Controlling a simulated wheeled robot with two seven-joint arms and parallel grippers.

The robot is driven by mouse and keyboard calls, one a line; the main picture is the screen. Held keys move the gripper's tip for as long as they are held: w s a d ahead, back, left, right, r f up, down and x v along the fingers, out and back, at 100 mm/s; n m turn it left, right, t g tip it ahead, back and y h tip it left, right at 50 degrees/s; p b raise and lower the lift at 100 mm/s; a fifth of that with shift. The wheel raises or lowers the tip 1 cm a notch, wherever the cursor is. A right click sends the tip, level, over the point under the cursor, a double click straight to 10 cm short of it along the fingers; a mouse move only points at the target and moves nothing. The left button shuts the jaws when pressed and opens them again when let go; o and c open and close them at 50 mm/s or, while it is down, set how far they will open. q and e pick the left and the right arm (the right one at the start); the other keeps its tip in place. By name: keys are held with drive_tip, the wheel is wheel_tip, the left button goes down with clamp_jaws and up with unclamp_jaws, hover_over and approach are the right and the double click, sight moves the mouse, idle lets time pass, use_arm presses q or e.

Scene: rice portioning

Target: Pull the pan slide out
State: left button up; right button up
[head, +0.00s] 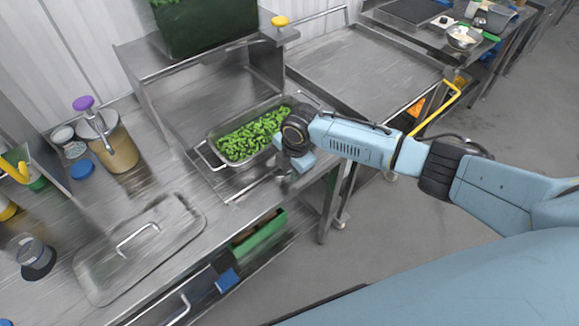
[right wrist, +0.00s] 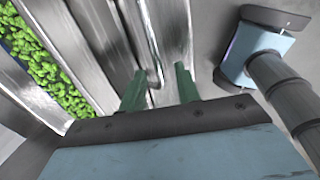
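The pan slide is a metal slide set in the counter, with a thin bar handle (head: 248,188) along its front. The metal pan (head: 205,160), full of chopped green food (head: 250,136), sits on it. My right gripper (head: 284,182) is at the right end of this handle, in front of the pan. In the right wrist view, its two green fingers (right wrist: 158,82) are apart, and the bar handle (right wrist: 149,35) runs down to between their tips. I cannot tell whether they touch it. My left gripper is not in view.
A flat metal lid (head: 165,250) lies on the counter at left. A tub with a purple-topped pump (head: 115,148) stands behind it. A green bin (head: 260,230) is below the counter front. Open floor (head: 400,235) lies to the right.

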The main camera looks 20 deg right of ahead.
wheel_tip(320, 180, up, 13)
drive_tip(key=s, duration=0.2)
drive_tip(key=shift+s+d, duration=0.25)
drive_tip(key=shift+d, duration=0.2)
idle(0.4)
